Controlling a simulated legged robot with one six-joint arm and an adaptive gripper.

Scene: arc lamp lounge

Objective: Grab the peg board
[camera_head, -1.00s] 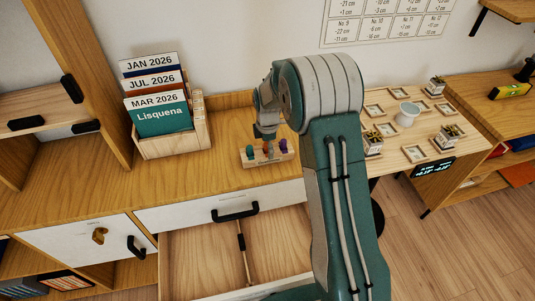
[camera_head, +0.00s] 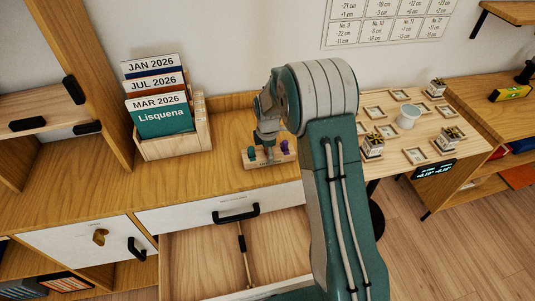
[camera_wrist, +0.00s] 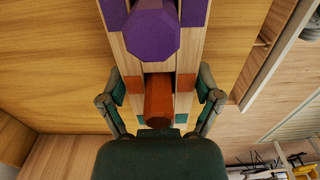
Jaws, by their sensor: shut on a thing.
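The peg board (camera_head: 283,159) is a small pale wooden block on the wooden cabinet top. A teal peg (camera_head: 251,153) stands at its left end and a purple peg (camera_head: 284,146) at its right. In the wrist view the board (camera_wrist: 132,52) runs up the middle, with coloured squares, the purple peg (camera_wrist: 151,32) and an orange-brown peg (camera_wrist: 158,100). My gripper (camera_head: 268,150) is down over the board's middle. In the wrist view its fingers (camera_wrist: 162,86) press on both long sides of the board, with the orange-brown peg between them. The teal peg is hidden there.
A wooden calendar holder (camera_head: 176,145) stands left of the board against the wall. An open drawer (camera_head: 205,260) lies below the cabinet front. On the right, a table (camera_head: 395,158) holds small frames, plants and a white cup (camera_head: 408,115).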

